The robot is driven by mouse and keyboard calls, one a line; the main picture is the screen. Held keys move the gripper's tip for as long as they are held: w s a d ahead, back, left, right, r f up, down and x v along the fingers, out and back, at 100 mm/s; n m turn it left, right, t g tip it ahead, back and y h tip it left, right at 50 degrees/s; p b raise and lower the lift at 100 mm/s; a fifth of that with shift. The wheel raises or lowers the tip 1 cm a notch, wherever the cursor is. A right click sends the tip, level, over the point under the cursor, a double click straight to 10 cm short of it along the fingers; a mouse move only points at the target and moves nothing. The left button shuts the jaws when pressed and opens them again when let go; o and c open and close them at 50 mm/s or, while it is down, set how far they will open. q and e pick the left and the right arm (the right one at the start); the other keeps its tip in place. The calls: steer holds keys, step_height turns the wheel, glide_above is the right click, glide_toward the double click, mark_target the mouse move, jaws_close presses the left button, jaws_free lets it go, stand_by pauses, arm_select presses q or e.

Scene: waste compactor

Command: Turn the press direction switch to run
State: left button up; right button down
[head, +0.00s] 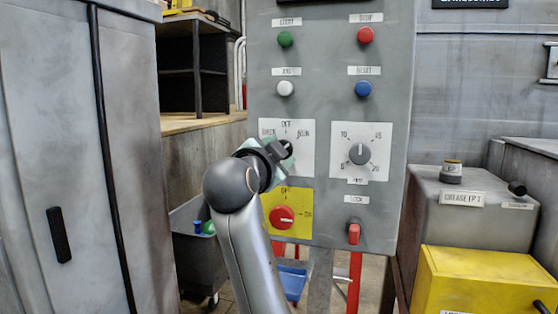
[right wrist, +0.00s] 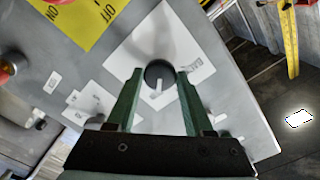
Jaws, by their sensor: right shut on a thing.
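The press direction switch is a black knob (head: 288,148) on a white plate (head: 304,163) of the grey control panel. The plate has an OFF mark at top and RUN at upper right; its left label is partly covered. My right gripper (head: 278,150) reaches the knob from the left. In the right wrist view its green fingers (right wrist: 159,75) are shut on both sides of the knob (right wrist: 159,70). The knob's white pointer line points down in that view, which is roughly upper right on the panel. The RUN label is hidden there. My left gripper is not in view.
A yellow plate with a red knob (head: 282,217) is just below. A numbered dial (head: 359,153) is to the right, with a red lock switch (head: 354,232) under it. Green, red, white and blue buttons are above. A grey cabinet (head: 70,150) stands at left.

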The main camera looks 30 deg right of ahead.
steer(key=shift+f+m, duration=0.1)
steer(key=shift+m, duration=0.2)
stand_by(0.4)
steer(key=c, duration=0.6)
jaws_free()
steer(key=shift+c, duration=0.2)
steer(key=o, duration=0.4)
steer(key=shift+c, duration=0.2)
steer(key=b+v, duration=0.1)
steer(key=v, duration=1.1)
steer(key=shift+s+a+b, duration=0.2)
steer(key=shift+s+b, duration=0.1)
